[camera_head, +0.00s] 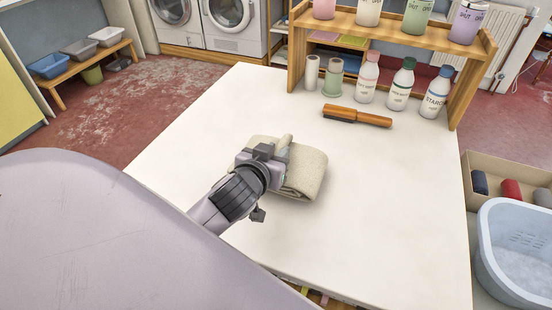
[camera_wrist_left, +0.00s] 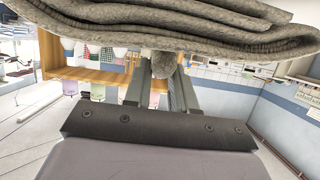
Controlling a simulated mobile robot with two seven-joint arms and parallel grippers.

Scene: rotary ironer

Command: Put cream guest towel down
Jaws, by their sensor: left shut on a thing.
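The cream guest towel (camera_head: 306,174) is a folded, rolled-edged bundle at the middle of the white table (camera_head: 390,220). My left gripper (camera_head: 276,152) is over its left part and shut on it. In the left wrist view the towel (camera_wrist_left: 190,28) fills the top as thick folded layers, and a bit of it sits between the two fingers (camera_wrist_left: 165,75). The towel is on or very close to the tabletop; I cannot tell whether it rests fully. My right gripper is not in view.
A brush with a wooden handle (camera_head: 373,119) lies behind the towel. Several bottles (camera_head: 401,84) stand under a wooden shelf (camera_head: 410,38) at the back. A pale blue basin (camera_head: 488,255) is off the table's right side. The table's front and right are clear.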

